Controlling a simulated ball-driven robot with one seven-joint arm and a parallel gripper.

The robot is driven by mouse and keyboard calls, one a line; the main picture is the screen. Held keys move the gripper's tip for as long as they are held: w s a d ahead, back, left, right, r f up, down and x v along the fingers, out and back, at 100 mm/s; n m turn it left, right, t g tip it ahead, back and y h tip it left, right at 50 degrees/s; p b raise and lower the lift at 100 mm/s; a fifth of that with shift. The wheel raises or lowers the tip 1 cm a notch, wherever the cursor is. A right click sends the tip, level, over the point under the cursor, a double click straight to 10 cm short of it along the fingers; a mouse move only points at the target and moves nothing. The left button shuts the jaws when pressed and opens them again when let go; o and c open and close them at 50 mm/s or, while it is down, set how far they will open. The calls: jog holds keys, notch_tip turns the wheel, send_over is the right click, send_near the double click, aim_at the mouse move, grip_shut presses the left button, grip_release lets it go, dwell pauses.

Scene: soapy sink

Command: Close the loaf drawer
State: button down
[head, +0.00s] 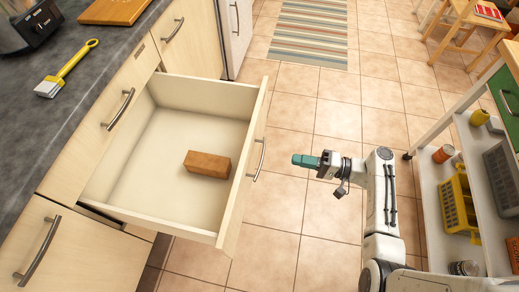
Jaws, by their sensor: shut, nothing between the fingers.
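The loaf drawer (165,181) is pulled out from the cabinet under the counter, and its inside shows from above. A brown loaf-shaped block (207,164) lies in it, near the front panel. The drawer's metal handle (260,160) is on the outer face of the front panel. My gripper (298,160) is to the right of the handle, over the tiled floor, with its teal fingers pointing left toward the front panel. It is shut and empty, with a gap between it and the handle.
The dark counter (75,120) holds a yellow-handled brush (66,69), a toaster (30,25) and a wooden board (115,10). A shelf cart (440,185) with a yellow crate (455,203) stands at right. A striped rug (308,35) and stools are farther back.

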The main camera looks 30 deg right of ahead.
aim_at(249, 152)
jog(key=p+x, duration=0.1)
jog(key=x, duration=1.1)
jog(key=shift+w+a, duration=0.2)
jog(key=shift+a, duration=0.1)
jog(key=shift+f, duration=0.1)
jog(key=b+x, duration=2.3)
jog(key=x, duration=1.9)
jog(key=shift+w+a, duration=0.15)
jog(key=shift+w, duration=0.1)
jog(key=shift+a+r, duration=0.1)
jog(key=shift+r, duration=0.1)
